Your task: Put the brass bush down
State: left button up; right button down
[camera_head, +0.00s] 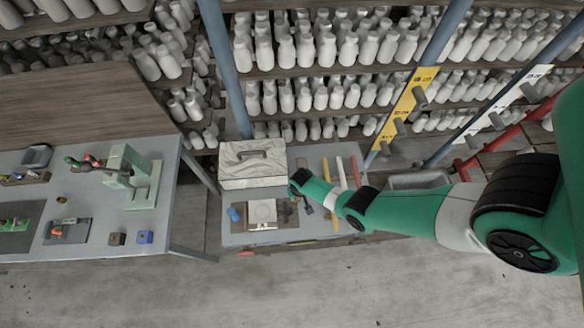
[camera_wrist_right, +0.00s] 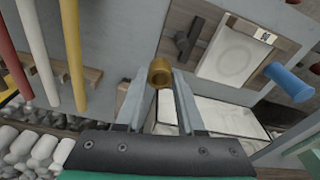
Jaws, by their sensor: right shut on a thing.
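The brass bush (camera_wrist_right: 161,72) is a short, hollow, gold-brown ring. In the right wrist view it sits between the fingertips of my right gripper (camera_wrist_right: 160,82), which is shut on it. In the head view my right gripper (camera_head: 296,186) is beside the right front corner of a pale lidded box, above the small grey bench (camera_head: 238,240). The bush cannot be made out there. In the wrist view the bush appears above grey bench surface; its exact height is unclear. My left gripper is not in view.
The pale box (camera_head: 252,170) with a handle stands behind a wooden board bearing a white plate (camera_head: 262,214). A blue cylinder (camera_head: 234,214) is left of it. A left table (camera_head: 185,225) holds a green press (camera_head: 131,180). Bottle-filled shelves stand behind.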

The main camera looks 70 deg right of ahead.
pick_arm(q)
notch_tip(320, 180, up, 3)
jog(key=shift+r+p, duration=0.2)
jog(key=shift+p, duration=0.75)
pick_arm(e)
jog(key=s+a+r, duration=0.2)
jog(key=s+a, duration=0.1)
jog(key=shift+a, duration=0.2)
